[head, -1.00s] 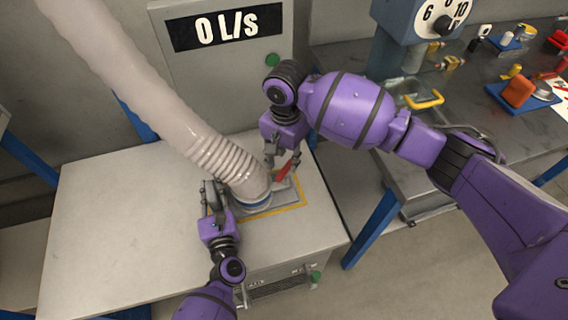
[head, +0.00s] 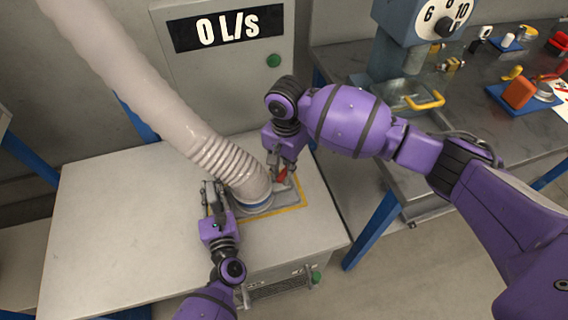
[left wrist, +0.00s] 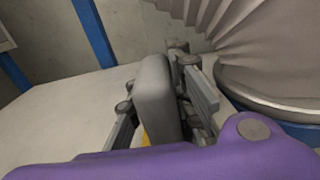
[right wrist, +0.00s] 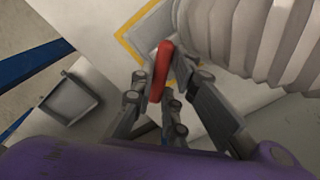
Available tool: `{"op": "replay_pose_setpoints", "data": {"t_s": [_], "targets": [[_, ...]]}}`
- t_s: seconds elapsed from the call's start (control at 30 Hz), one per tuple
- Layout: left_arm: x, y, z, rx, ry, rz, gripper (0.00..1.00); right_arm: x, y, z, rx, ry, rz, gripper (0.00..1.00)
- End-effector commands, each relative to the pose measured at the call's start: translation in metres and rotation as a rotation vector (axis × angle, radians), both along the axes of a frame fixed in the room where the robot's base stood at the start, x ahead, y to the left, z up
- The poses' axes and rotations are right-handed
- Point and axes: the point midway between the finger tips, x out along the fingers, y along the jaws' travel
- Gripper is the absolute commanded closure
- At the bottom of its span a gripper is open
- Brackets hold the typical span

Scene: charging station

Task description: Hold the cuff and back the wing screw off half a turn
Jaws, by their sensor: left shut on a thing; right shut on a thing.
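The ribbed beige hose (head: 222,165) ends in a cuff with a blue ring (head: 254,208) on the grey plate at the bench top. My left gripper (head: 212,193) is at the cuff's left side, shut on an upright grey rounded grip (left wrist: 153,95), which stands between its fingers in the left wrist view. The red wing screw (right wrist: 161,70) is at the cuff's right side. My right gripper (head: 281,170) comes down over it and is shut on it. The fingers partly hide the screw in the head view, and its threads are not visible.
A yellow outline (head: 302,190) surrounds the plate on the pale bench (head: 110,220). A dark table (head: 480,120) with small parts stands at right. The bench's left side is clear.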

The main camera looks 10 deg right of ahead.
Motion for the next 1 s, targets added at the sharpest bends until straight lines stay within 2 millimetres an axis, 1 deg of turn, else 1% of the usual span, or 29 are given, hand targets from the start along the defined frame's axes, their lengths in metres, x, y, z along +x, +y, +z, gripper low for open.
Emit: {"op": "replay_pose_setpoints", "data": {"t_s": [0.23, 0.37, 0.57, 1.0], "targets": [[0.0002, -0.0001, 0.0003, 0.000, 0.000, 0.000, 1.00, -0.0001, 0.0002, 0.0002, 0.001, 0.001, 0.038, 1.00], [0.0002, 0.0000, 0.0003, 0.000, 0.000, 0.000, 1.00, -0.0002, 0.0003, 0.0001, 0.001, 0.000, 0.100, 1.00], [0.0001, 0.0000, 0.0002, 0.000, 0.000, 0.000, 1.00, -0.0005, 0.0005, -0.0001, 0.001, 0.002, 0.251, 1.00], [0.0002, 0.0002, 0.0002, 0.000, 0.000, 0.000, 1.00, 0.0000, 0.0001, 0.0003, 0.001, -0.001, 0.668, 1.00]]}}
